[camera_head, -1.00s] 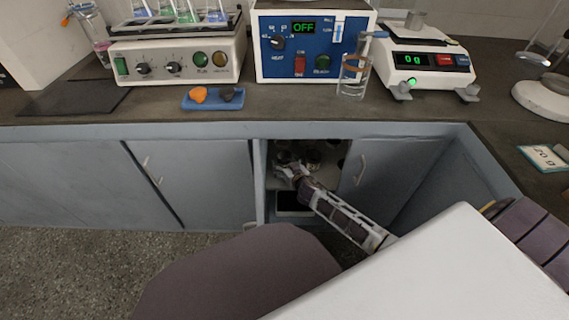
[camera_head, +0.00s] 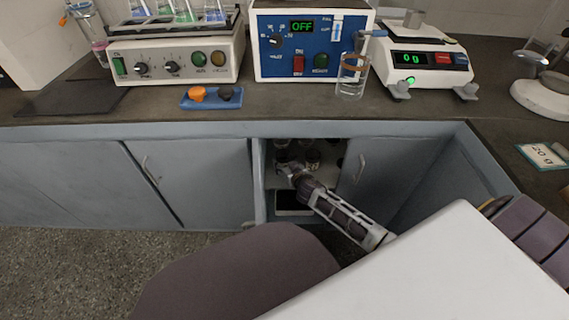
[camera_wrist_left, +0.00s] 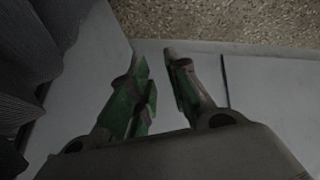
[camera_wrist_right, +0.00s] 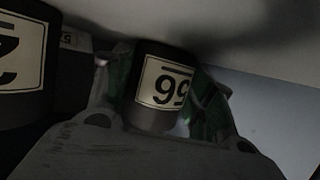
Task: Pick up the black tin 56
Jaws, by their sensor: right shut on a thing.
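A black tin (camera_wrist_right: 150,119) with a white label stands between the fingers of my right gripper (camera_wrist_right: 168,100) in the right wrist view. The label appears upside down and fits 56. The right gripper is shut on this tin. In the head view the right gripper (camera_head: 283,170) is inside the open cupboard below the bench, where the held tin is too small to make out. My left gripper (camera_wrist_left: 155,58) shows only in the left wrist view; it is open and empty, with a gap between its fingers.
Another black tin (camera_wrist_right: 22,80) with a white label is close on the left in the right wrist view. The cupboard door (camera_head: 390,180) is beside my right arm. On the bench are a blue control box (camera_head: 312,40), a balance (camera_head: 425,60) and a glass beaker (camera_head: 352,78).

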